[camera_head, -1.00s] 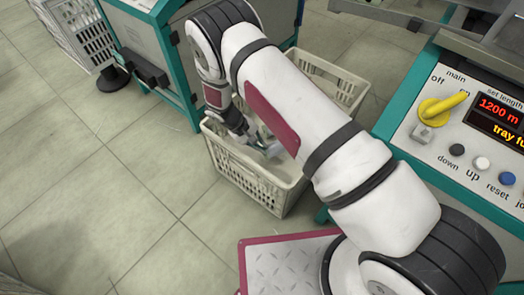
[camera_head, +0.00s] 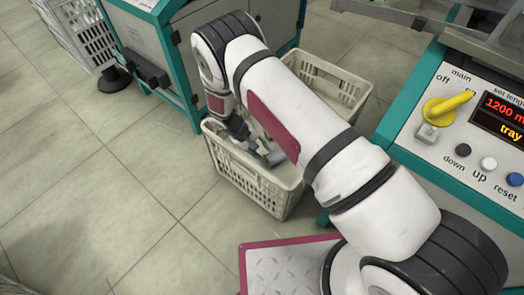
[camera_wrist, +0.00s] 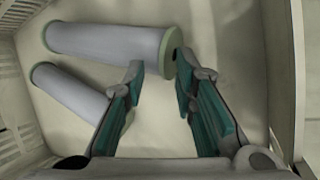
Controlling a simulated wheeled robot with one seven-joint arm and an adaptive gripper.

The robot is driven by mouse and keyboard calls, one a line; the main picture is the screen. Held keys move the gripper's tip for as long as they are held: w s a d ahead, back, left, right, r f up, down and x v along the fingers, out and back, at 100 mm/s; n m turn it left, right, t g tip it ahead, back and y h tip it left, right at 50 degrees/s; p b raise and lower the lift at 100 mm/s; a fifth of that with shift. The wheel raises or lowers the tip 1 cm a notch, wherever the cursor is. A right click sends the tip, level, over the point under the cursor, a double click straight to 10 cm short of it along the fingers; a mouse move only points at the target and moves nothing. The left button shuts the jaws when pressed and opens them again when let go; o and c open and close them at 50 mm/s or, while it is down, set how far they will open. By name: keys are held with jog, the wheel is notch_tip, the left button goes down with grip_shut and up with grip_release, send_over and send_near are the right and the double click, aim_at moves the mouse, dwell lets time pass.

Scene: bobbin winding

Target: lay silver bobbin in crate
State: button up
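A cream plastic crate (camera_head: 262,193) stands on the floor. My gripper (camera_head: 266,154) reaches down into it, partly hidden by my arm. In the wrist view, my gripper (camera_wrist: 158,72) is open, with its two teal-padded fingers apart and nothing between them. Two silver-grey bobbins lie inside the crate. The longer silver bobbin (camera_wrist: 108,46) has pale green ends, and its right end is just beyond the fingertips. The second silver bobbin (camera_wrist: 70,92) lies lower left, beside the left finger, which partly covers its near end. I cannot tell which bobbin the task means.
The crate's perforated wall (camera_wrist: 14,95) is at the left of the wrist view, and its right wall (camera_wrist: 298,75) is close to the right finger. A control panel (camera_head: 450,145) is at the right. A teal-framed grey machine (camera_head: 155,50) stands behind.

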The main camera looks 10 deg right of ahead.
jog(key=p+v, duration=0.4)
jog(key=v, duration=0.8)
jog(key=shift+d, duration=0.1)
jog(key=s+d+r+m+y, duration=0.1)
jog(key=d+r, duration=0.2)
jog(key=r, duration=0.6)
jog(key=s+d+r+m, duration=0.1)
jog(key=d+r, duration=0.2)
jog(key=r, duration=0.6)
jog(key=d+r+m+y, duration=0.1)
jog(key=d+r, duration=0.2)
jog(key=r, duration=0.6)
jog(key=s+d+r+m+y, duration=0.1)
jog(key=s+d+r, duration=0.2)
jog(key=s+r, duration=0.35)
jog(key=s+d+r+m+y, duration=0.1)
jog(key=s+d+r, duration=0.35)
jog(key=r, duration=0.25)
jog(key=s+d+r+y, duration=0.1)
jog(key=s, duration=1.1)
jog(key=s+d+r+m+y, duration=0.1)
jog(key=s+d+r, duration=0.1)
jog(key=s, duration=1)
jog(key=shift+s+r+t, duration=0.15)
jog(key=shift+s+t, duration=0.05)
jog(key=shift+t, duration=0.2)
